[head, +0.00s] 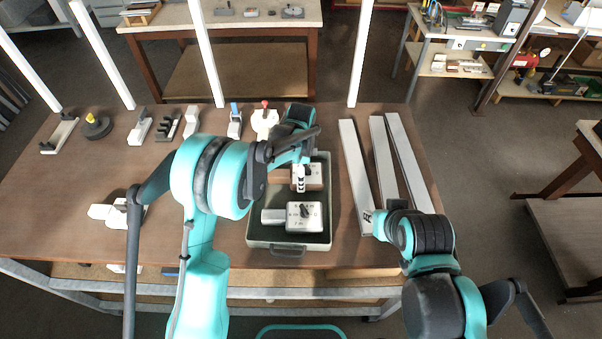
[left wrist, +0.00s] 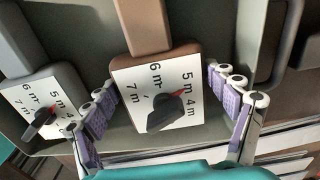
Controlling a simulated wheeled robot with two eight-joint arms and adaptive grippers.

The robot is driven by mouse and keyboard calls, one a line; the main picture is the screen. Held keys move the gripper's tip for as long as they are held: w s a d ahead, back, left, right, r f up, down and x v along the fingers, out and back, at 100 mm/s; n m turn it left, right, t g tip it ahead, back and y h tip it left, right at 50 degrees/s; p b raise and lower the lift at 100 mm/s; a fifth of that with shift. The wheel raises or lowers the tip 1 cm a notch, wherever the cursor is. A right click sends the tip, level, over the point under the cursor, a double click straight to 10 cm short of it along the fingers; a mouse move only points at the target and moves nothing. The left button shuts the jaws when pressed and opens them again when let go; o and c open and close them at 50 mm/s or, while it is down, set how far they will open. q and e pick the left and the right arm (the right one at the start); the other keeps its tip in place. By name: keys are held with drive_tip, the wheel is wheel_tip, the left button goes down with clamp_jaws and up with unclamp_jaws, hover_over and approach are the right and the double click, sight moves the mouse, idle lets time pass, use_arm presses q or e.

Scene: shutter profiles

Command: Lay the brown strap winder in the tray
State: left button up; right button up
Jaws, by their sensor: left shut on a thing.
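The brown strap winder (left wrist: 160,90), with a white numbered dial face and a black pointer, shows between the fingers in the left wrist view. In the head view, it shows partly behind my left gripper (head: 299,180), at the far end of the tray (head: 284,247). My left gripper (left wrist: 165,112) is shut on its sides, one finger on each. The winder is within the tray's outline; I cannot tell whether it touches the floor. A grey strap winder (head: 303,216) lies in the tray's near part, beside the brown one.
Long pale profiles (head: 382,160) lie right of the tray, with my right arm over their near ends. A cream device (head: 103,212) lies at left, partly behind my left arm. Several small fittings, including a black disc with a yellow knob (head: 97,125), line the table's back.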

use_arm(q)
drive_tip(key=o, duration=0.9)
drive_tip(key=shift+f, duration=0.15)
drive_tip(key=o, duration=0.3)
